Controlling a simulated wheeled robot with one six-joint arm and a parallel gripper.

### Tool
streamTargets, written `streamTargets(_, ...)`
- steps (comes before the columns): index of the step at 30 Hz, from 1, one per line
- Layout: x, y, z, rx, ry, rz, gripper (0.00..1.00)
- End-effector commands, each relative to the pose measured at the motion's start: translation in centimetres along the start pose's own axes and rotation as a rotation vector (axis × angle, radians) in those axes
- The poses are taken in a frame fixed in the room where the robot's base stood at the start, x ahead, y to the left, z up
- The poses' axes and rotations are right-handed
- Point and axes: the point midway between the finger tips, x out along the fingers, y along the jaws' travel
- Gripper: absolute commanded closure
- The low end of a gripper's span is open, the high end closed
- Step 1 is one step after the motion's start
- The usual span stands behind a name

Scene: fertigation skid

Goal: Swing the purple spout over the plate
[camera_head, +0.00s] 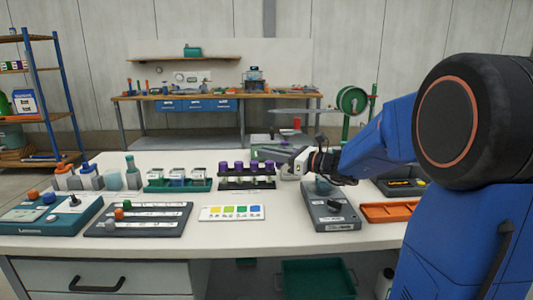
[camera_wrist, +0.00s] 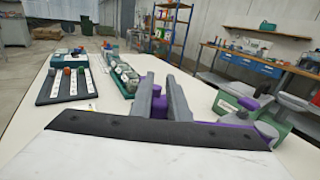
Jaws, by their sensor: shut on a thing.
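My gripper (camera_head: 300,162) is low over the right half of the table, and its fingers also show in the wrist view (camera_wrist: 160,98). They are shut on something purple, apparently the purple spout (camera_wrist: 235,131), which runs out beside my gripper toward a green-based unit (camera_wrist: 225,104). The exact grip is partly hidden by the fingers and the dark palm. In the head view my gripper and arm hide the spout. The green-based unit (camera_head: 262,141) stands just behind my gripper. I cannot clearly make out the plate in either view.
A rack of purple-capped vials (camera_head: 246,185) stands left of my gripper. A grey labelled device (camera_head: 335,217) lies in front of it, with an orange tray (camera_head: 388,212) to its right. A colour card (camera_head: 231,213) lies front centre.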

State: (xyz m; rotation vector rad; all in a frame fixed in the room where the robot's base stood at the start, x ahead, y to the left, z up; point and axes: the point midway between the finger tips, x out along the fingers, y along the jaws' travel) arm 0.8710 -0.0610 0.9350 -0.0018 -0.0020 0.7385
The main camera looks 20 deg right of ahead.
Motion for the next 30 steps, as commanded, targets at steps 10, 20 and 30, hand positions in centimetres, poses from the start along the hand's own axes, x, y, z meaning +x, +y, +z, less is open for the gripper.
streamTargets(10, -3.7, 0.2, 0.1, 0.0, -0.001, 0.231, 1.0)
streamTargets(20, -5.4, 0.3, 0.1, 0.001, 0.0, 0.336, 1.0)
streamTargets(30, -5.4, 0.4, 0.1, 0.001, 0.0, 0.336, 0.66)
